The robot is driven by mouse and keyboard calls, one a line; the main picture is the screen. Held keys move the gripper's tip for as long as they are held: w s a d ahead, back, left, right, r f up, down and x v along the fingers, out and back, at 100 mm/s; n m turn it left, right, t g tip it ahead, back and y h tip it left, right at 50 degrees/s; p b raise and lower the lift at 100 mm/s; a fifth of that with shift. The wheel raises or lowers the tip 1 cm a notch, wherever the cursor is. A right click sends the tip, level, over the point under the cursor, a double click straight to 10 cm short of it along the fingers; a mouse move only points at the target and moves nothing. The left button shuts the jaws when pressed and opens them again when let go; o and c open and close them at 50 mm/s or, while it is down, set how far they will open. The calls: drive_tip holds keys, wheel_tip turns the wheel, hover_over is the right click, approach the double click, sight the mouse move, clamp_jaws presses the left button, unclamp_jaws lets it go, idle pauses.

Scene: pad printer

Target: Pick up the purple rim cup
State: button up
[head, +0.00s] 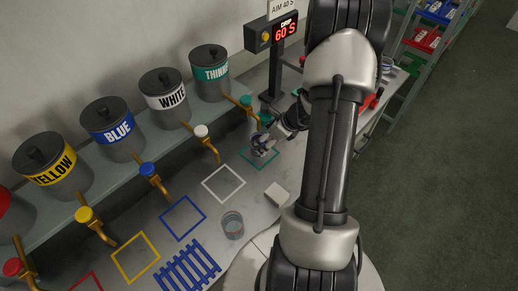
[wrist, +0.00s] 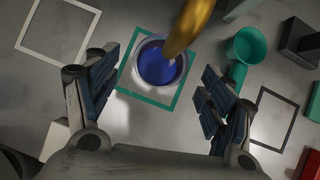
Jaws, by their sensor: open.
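The purple rim cup (wrist: 160,62) stands in the teal square under the brass tap, seen from above in the wrist view with blue liquid inside. Its pale purple rim is partly covered by the tap spout. In the head view the cup (head: 260,150) shows only in part, with my gripper beside it. My gripper (wrist: 163,82) is open, its two dark-padded fingers spread left and right of the cup. The cup lies between and slightly beyond the fingers, and neither finger visibly touches it.
The teal tap (head: 246,105) with its brass spout (wrist: 193,25) hangs over the cup. In the head view, a clear cup (head: 233,224), white block (head: 278,195) and blue rack (head: 186,267) lie nearer.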

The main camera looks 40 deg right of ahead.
drive_tip(key=b+x, duration=0.1)
drive_tip(key=x, duration=0.3)
drive_tip(key=shift+w+f+b, duration=0.25)
drive_tip(key=shift+w+b, duration=0.05)
drive_tip(key=shift+r, duration=0.1)
drive_tip(key=shift+c, duration=0.5)
drive_tip(key=c, duration=1.1)
drive_tip(key=shift+r, duration=0.1)
drive_tip(key=shift+c, duration=0.2)
